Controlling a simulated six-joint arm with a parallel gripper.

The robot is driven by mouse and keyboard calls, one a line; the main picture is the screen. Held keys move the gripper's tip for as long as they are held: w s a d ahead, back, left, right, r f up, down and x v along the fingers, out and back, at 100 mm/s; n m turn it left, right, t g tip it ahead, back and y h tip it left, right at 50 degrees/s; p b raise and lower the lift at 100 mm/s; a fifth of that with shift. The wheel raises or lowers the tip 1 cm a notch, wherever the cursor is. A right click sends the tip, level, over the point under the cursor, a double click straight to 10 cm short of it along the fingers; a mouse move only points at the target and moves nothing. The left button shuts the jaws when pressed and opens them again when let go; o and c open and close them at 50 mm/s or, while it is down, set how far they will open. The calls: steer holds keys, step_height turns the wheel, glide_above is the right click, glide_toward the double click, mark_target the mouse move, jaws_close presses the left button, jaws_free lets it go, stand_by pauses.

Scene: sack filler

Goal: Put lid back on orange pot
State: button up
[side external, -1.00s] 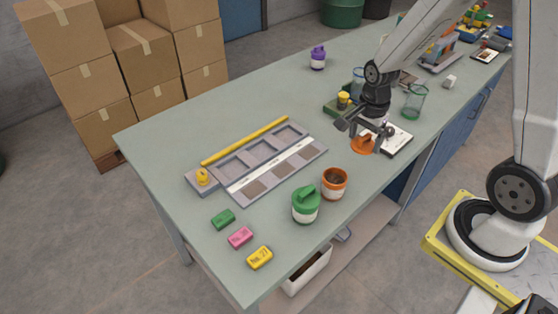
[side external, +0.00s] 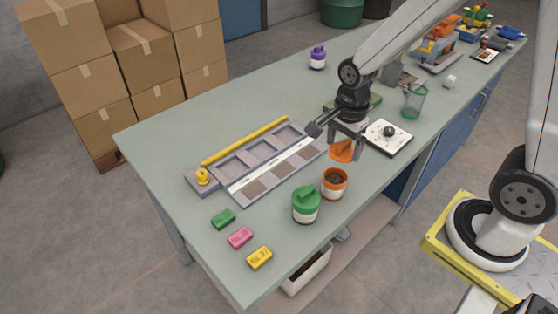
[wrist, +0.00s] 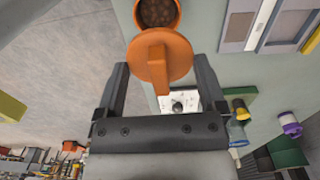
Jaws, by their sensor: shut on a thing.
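The orange pot (side external: 334,184) stands open on the table, with brown contents showing; it also shows at the top of the wrist view (wrist: 157,12). My gripper (side external: 347,142) is shut on the orange lid (side external: 342,152) and holds it above the table, just behind the pot in the side view. In the wrist view the lid (wrist: 160,58) sits between the two fingers, its handle bar toward me, and its disc overlaps the near edge of the pot in the picture. The lid is apart from the pot in the side view.
A green lidded pot (side external: 306,206) stands close beside the orange pot. A grey tray with compartments (side external: 232,188) lies to the left. A white board with a dark knob (side external: 388,137) and a green glass (side external: 414,101) are to the right. Erasers (side external: 240,237) lie at the front.

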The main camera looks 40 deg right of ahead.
steer(key=shift+s+a+r, duration=0.1)
steer(key=shift+a+r, duration=0.1)
steer(key=shift+a, duration=0.45)
steer(key=shift+f, duration=0.2)
steer(key=shift+f, duration=2.95)
steer(key=shift+f, duration=0.2)
steer(key=o, duration=0.9)
steer(key=shift+r, duration=0.15)
steer(key=shift+r, duration=3.35)
